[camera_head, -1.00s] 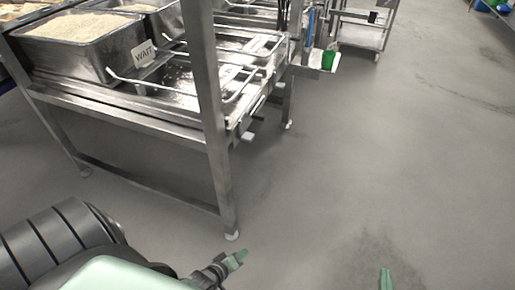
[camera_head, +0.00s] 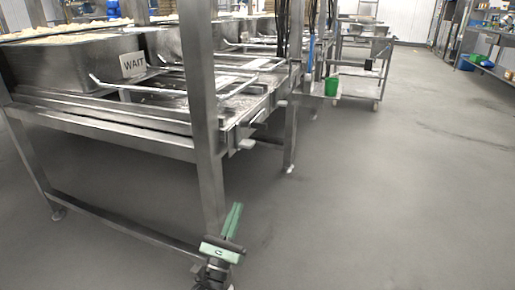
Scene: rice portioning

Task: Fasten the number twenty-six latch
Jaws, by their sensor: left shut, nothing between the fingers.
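My left gripper (camera_head: 234,220) shows low in the middle of the head view, with green fingers pointing up and closed together. It is empty and appears in front of the near leg of the steel table. My right gripper is not in the view. No latch marked twenty-six can be made out. Small lever-like metal parts (camera_head: 246,144) stick out from the right side of the steel table (camera_head: 110,125), too small to read any number on them.
Shelving (camera_head: 490,68) stands at the far right. The grey floor (camera_head: 390,190) on the right is clear.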

